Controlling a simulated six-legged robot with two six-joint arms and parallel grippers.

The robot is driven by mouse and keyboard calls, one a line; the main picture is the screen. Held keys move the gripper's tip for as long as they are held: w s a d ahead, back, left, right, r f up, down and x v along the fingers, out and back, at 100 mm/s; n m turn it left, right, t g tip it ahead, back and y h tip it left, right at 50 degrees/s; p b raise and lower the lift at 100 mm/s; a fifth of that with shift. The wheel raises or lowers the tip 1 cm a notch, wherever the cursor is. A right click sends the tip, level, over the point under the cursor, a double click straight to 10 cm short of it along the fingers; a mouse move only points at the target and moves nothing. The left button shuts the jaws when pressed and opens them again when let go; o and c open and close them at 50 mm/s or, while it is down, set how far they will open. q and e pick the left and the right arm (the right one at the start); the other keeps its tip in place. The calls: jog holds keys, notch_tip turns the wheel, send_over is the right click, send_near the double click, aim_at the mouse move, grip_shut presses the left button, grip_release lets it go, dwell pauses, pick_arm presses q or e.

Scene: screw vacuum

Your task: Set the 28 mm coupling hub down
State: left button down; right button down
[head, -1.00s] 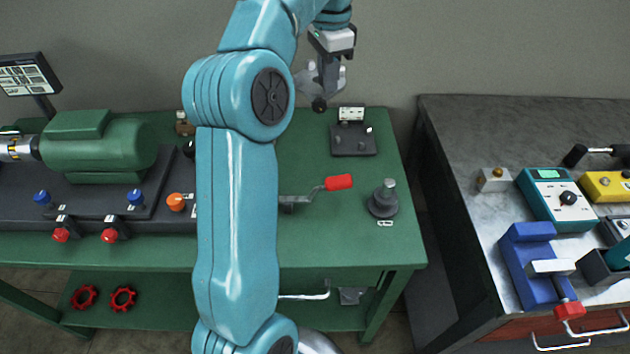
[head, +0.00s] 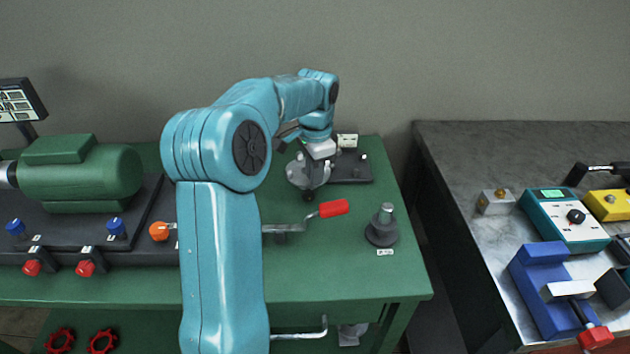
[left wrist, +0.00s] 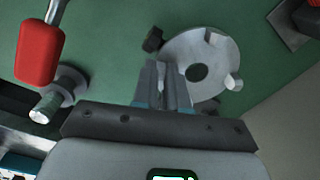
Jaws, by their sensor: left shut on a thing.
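The coupling hub (head: 299,173) is a light grey disc with short lugs. In the left wrist view the hub (left wrist: 185,55) shows a round dark centre hole. My left gripper (head: 319,164) points down over the green bench and is shut on the hub. Its narrow fingers (left wrist: 165,75) meet the hub's near edge in the left wrist view. The hub is low over the back right part of the bench; I cannot tell whether it touches the top. My right gripper is not in view.
The green bench (head: 340,270) holds a red-handled crank (head: 333,208), a dark stepped post (head: 382,230) and a black plate (head: 352,167) near the hub. A green motor (head: 85,172) stands left. A grey-topped table (head: 450,150) with instruments stands right, across a gap.

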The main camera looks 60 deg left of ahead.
pick_arm(q)
notch_tip(320, 180, down, 2)
jog(key=shift+w+f, duration=0.1)
jog(key=c, duration=1.2)
grip_release()
jog(key=shift+f, duration=0.1)
jog(key=shift+o, duration=0.2)
notch_tip(320, 180, up, 12)
jog(key=p, duration=0.2)
jog(key=shift+d, duration=0.2)
